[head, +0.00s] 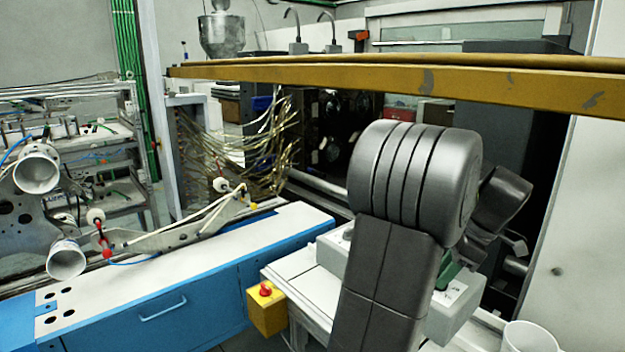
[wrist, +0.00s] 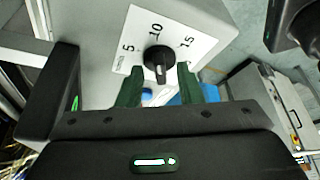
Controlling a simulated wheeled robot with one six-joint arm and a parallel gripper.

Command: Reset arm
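A black rotary knob (wrist: 159,60) sits on a white dial label (wrist: 186,22) marked 5, 10 and 15, on a grey box, in the wrist view. The knob's raised bar lies roughly in line with the 10. My gripper (wrist: 160,70) has two green fingers, apart, one to each side of the knob; nothing is held between them. I cannot tell how far the fingertips are from the label. In the head view my dark arm hides most of the gripper and the knob; a green finger part (head: 448,275) shows above the grey box (head: 455,312).
A yellow beam (head: 400,78) crosses above my arm. A yellow box with a red button (head: 266,300) stands left of the grey box. A blue cabinet (head: 190,318) with a white top is further left. A white cup-like cylinder (head: 530,337) is at lower right.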

